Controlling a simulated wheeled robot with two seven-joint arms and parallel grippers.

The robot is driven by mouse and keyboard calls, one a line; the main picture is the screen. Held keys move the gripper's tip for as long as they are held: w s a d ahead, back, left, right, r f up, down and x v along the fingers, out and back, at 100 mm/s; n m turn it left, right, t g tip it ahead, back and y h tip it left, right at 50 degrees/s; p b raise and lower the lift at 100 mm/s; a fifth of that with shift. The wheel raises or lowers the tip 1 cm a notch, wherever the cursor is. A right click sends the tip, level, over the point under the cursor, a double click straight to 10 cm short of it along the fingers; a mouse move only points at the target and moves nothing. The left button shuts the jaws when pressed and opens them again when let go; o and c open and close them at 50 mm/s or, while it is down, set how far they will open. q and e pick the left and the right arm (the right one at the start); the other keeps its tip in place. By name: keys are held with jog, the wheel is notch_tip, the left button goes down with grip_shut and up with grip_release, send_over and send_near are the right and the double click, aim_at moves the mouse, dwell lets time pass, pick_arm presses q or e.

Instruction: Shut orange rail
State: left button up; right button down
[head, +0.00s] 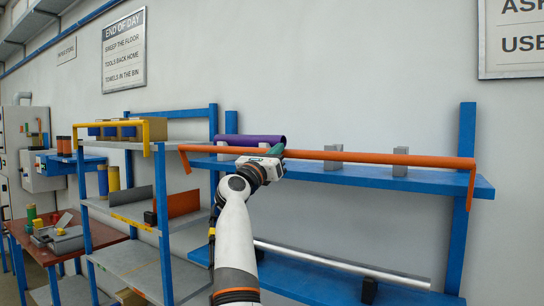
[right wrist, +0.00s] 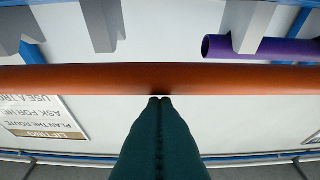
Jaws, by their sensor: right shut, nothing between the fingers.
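The orange rail (head: 375,157) runs across the front of the upper blue shelf, with a short bent-down arm at each end. My right gripper (head: 277,149) is at the rail, left of its middle, and hides part of it. In the right wrist view the rail (right wrist: 80,79) crosses the whole picture. The dark green fingers of my right gripper (right wrist: 160,99) are pressed together with nothing between them. Their tips meet the rail's edge in that view; I cannot tell whether they touch it. My left gripper is not in view.
A purple tube (head: 250,140) lies on the upper blue shelf (head: 430,180), behind the rail, among grey blocks (head: 400,166). A silver bar (head: 340,264) lies on the lower shelf. A rack with a yellow rail (head: 147,137) stands left. Wall signs hang behind.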

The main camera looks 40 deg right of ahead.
jog(key=shift+x, duration=1.25)
jog(key=shift+d, duration=0.15)
jog(key=shift+w+f, duration=0.1)
dwell(0.7)
